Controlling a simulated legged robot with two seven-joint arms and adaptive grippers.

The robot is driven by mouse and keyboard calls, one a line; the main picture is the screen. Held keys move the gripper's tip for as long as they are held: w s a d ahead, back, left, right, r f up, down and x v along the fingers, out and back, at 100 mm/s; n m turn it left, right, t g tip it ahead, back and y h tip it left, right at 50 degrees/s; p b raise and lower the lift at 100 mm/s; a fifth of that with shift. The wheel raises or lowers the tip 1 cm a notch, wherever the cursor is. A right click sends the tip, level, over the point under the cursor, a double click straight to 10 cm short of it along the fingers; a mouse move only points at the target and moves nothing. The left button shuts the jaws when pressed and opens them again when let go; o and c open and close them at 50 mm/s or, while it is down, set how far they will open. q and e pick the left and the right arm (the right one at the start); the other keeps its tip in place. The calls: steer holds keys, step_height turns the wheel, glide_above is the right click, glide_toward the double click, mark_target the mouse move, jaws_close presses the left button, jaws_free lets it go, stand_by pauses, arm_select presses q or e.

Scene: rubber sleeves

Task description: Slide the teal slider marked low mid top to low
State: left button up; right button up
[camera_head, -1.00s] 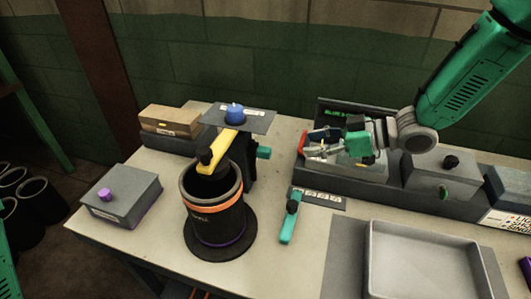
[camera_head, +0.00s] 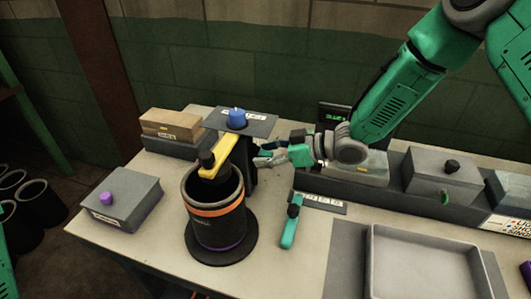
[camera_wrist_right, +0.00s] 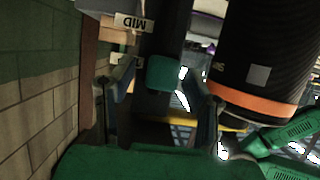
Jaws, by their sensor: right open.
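The teal slider (camera_wrist_right: 160,73) is a small block on the dark upright post (camera_head: 243,170) behind the black cylinder. In the wrist view a white label reading MID (camera_wrist_right: 128,22) shows near it; the low and top marks cannot be made out. My right gripper (camera_head: 263,156) is at the right side of the post, at the slider. In the wrist view its open fingers (camera_wrist_right: 158,80) stand on either side of the slider, with no clear grip on it. In the head view the gripper largely hides the slider. My left gripper is not in view.
The black cylinder (camera_head: 218,228) with an orange band stands close in front of the post, under a yellow arm (camera_head: 224,148). A blue knob (camera_head: 237,117) tops the post's plate.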

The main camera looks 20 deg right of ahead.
steer(key=shift+d, duration=0.1)
jaws_close()
steer(key=b, duration=0.5)
glide_toward(252, 178)
steer(key=x, duration=0.5)
steer(key=shift+f, duration=0.25)
steer(key=shift+s+r, duration=0.1)
jaws_free()
